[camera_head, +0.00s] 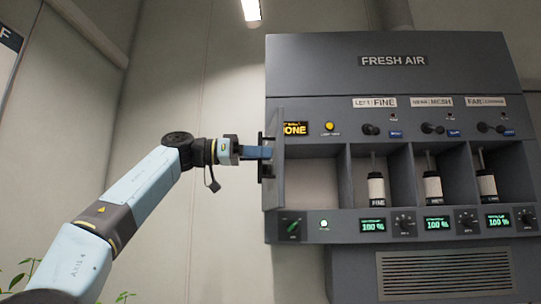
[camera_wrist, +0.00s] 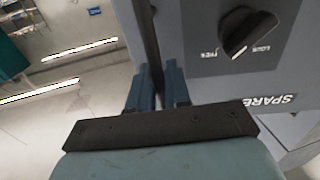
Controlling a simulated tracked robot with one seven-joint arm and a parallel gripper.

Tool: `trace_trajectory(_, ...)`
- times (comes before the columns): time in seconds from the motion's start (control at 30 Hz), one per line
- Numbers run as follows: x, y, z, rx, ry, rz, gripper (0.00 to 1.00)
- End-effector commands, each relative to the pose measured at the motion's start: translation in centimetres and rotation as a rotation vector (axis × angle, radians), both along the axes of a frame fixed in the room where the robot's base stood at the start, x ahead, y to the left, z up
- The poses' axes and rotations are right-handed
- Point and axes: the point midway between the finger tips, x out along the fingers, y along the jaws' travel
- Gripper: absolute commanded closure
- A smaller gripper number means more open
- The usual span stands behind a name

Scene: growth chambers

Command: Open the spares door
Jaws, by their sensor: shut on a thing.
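The spares door (camera_head: 277,185) is the grey panel at the left end of the fresh air unit in the head view. It stands swung outward, seen nearly edge-on, and the left compartment (camera_head: 312,182) shows behind it. My gripper (camera_head: 266,153) is shut on the door's dark handle (camera_head: 261,141), at the door's left side. A black knob (camera_wrist: 247,32) and an upside-down label beginning "SPARE" (camera_wrist: 270,102) are at the right.
The fresh air unit (camera_head: 390,85) has three more bays to the right, each with a labelled cartridge, such as the "FINE" one (camera_head: 376,187). Dials and green displays (camera_head: 373,225) run below. Left of the unit is bare wall; leaves (camera_head: 122,297) show at the lower left.

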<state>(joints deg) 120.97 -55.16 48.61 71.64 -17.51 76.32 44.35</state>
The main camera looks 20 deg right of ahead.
Motion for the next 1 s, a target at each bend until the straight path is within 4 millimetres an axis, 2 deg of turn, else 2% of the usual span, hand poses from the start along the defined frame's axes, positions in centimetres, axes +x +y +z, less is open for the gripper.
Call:
trace_trajectory(0.33, 1.9, 2.4, 0.2, -0.005, 0.002, -0.010, 1.00)
trace_trajectory(0.87, 2.1, 2.8, 0.1, -0.002, 0.001, -0.016, 1.00)
trace_trajectory(0.9, 2.1, 2.8, 0.1, -0.002, 0.001, -0.016, 0.81)
trace_trajectory(1.0, 2.1, 2.8, 0.1, -0.001, 0.000, -0.017, 0.71)
